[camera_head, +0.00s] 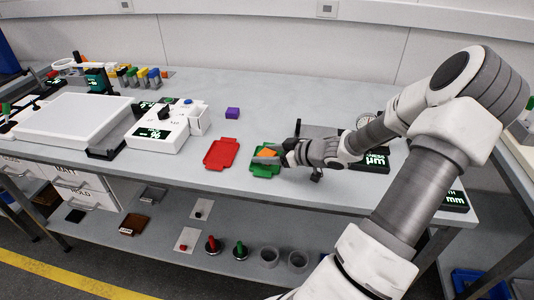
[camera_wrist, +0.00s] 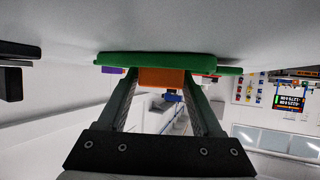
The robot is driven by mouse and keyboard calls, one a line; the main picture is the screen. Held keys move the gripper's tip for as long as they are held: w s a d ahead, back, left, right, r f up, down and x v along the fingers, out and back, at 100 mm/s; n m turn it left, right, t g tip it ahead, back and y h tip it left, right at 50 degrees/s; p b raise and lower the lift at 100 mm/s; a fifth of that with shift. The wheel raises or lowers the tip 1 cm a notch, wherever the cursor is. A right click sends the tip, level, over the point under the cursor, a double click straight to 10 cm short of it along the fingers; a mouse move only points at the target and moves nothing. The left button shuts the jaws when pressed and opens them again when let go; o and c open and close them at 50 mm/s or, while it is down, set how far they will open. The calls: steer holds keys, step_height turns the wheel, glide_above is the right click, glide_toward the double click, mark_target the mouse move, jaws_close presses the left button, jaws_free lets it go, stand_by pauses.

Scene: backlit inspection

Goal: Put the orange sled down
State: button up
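The orange sled (camera_head: 266,153) is at the green tray (camera_head: 262,173), and my gripper (camera_head: 277,153) reaches it from the right. In the wrist view, which is upside down, the orange sled (camera_wrist: 165,78) fills the gap between my two fingertips (camera_wrist: 164,84). My gripper looks shut on it. The sled's face meets the green tray (camera_wrist: 150,58) in that view, with no clear gap between them. My fingers hide part of the sled in the head view.
A red tray (camera_head: 221,153) lies just left of the green one. A purple block (camera_head: 232,113) sits behind. A white instrument (camera_head: 160,132) stands further left, and dark display units (camera_head: 376,160) are on the right.

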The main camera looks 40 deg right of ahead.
steer(key=shift+r, duration=0.1)
steer(key=shift+s+d+r, duration=0.1)
steer(key=shift+s+r, duration=0.1)
steer(key=shift+r, duration=0.05)
steer(key=p+v, duration=0.3)
steer(key=v, duration=0.8)
steer(key=shift+s, duration=0.25)
